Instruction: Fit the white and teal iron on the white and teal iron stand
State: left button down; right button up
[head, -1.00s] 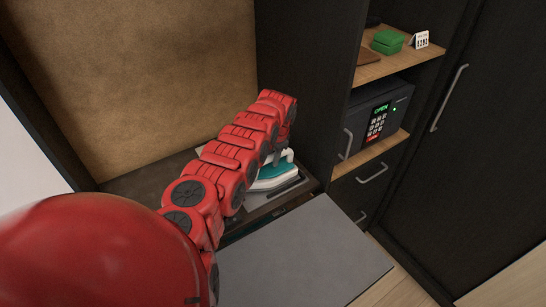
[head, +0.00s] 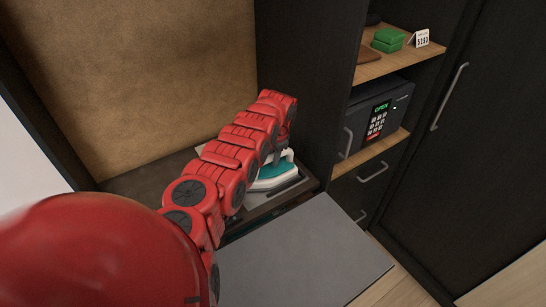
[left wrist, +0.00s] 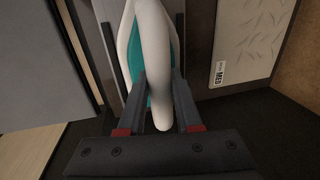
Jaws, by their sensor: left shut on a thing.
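The white and teal iron (head: 276,176) is at the right end of the low dark shelf, partly covered by my left arm. In the left wrist view, the iron's white handle (left wrist: 154,60) runs between the fingers of my left gripper (left wrist: 158,88), which is shut on it. Teal shows beside the handle. In the head view the gripper is mostly hidden behind my arm. A pale flat surface with dark edges shows around the iron; I cannot tell how much of it is the stand, or whether the iron touches it. My right gripper is not in view.
A grey flat panel (head: 305,255) lies in front of the shelf. A dark upright panel (head: 305,90) stands close behind and right of the iron. A safe (head: 377,118), green boxes (head: 388,39) and a number card (head: 421,38) are on shelves at the right.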

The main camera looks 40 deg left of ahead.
pick_arm(q)
jog(key=shift+f+b, duration=0.35)
jog(key=shift+f, duration=0.05)
dwell(0.4)
jog(key=c, duration=0.5)
grip_release()
jog(key=shift+s+d+r+b, duration=0.25)
jog(key=shift+d+r+b, duration=0.4)
jog(key=shift+r, duration=2.2)
jog(key=shift+s+d+r+b, duration=0.3)
jog(key=shift+r+b, duration=0.55)
jog(key=shift+r, duration=1.95)
jog(key=shift+s+d+r+b, duration=0.15)
jog(key=shift+d+r+b, duration=0.55)
jog(key=shift+r, duration=2.15)
